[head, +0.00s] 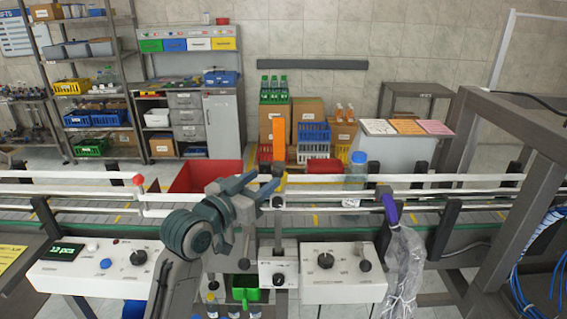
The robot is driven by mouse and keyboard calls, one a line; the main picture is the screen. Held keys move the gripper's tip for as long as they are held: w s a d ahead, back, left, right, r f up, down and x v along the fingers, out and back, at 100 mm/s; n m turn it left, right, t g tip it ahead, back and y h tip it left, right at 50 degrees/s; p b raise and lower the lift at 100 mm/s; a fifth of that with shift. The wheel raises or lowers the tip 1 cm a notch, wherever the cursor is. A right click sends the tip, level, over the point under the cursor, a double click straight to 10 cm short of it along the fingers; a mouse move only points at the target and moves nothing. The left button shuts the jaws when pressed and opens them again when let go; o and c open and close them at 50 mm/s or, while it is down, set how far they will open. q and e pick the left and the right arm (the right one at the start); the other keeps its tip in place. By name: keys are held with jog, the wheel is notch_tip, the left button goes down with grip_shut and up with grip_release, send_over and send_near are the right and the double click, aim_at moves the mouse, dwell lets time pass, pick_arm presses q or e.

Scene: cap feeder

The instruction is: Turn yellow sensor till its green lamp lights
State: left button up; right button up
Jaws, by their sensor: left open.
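I cannot make out a clearly yellow sensor or a lit green lamp. An upright orange piece (278,142) stands above a dark clamp on a grey post (278,230) at the conveyor's near side. My left gripper (258,185) is open, its dark blue-grey fingers pointing up and right just left of the post, below the orange piece. I see nothing between the fingers. Whether a finger touches the clamp cannot be told. My left wrist and gripper hide part of the rail and whatever is behind them. My right gripper is not in view.
Conveyor rails (450,178) run across the view, with a clear blue-capped bottle (355,180) on the belt. White control boxes with knobs (343,275) and a counter display (66,253) line the near side. A plastic bag (402,265) hangs at right. A dark frame (515,125) stands far right.

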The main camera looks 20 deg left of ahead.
pick_arm(q)
jog(key=p+x, duration=0.2)
jog(key=x, duration=0.5)
jog(key=shift+w+d, duration=0.15)
jog(key=shift+w, duration=0.15)
jog(key=shift+w+d, duration=0.15)
jog(key=shift+w, duration=0.25)
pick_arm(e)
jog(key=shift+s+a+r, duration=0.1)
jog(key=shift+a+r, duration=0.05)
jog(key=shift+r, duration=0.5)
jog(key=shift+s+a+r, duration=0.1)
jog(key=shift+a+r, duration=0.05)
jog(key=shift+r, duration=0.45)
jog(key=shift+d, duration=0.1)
